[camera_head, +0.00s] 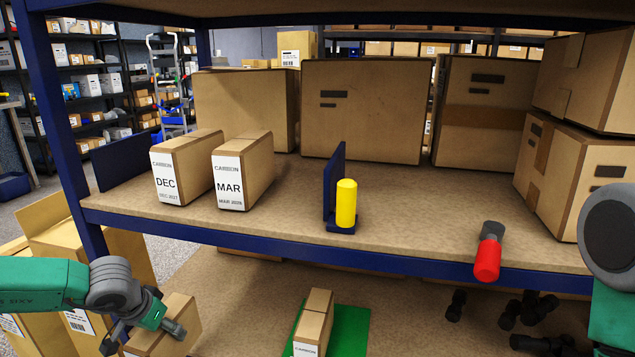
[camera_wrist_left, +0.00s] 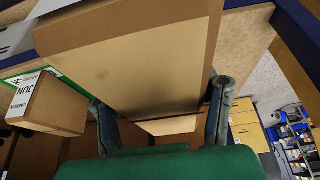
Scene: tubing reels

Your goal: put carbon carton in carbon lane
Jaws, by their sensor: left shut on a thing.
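My left gripper (camera_head: 150,328) is shut on a brown carton (camera_head: 181,312) at the lower left, below the shelf's front edge. In the left wrist view this carton (camera_wrist_left: 140,60) fills the space ahead of the two fingers (camera_wrist_left: 163,105); its label is not readable. The carbon lane (camera_head: 285,200) is on the shelf between two blue dividers. Two cartons labelled CARBON stand in it side by side: DEC (camera_head: 186,165) at left and MAR (camera_head: 243,170) beside it. My right gripper is not in view; only part of that arm shows at the right edge.
A yellow cylinder (camera_head: 346,204) stands at the right divider (camera_head: 335,178). A red and grey object (camera_head: 488,252) is at the shelf edge. Large boxes (camera_head: 366,108) line the back.

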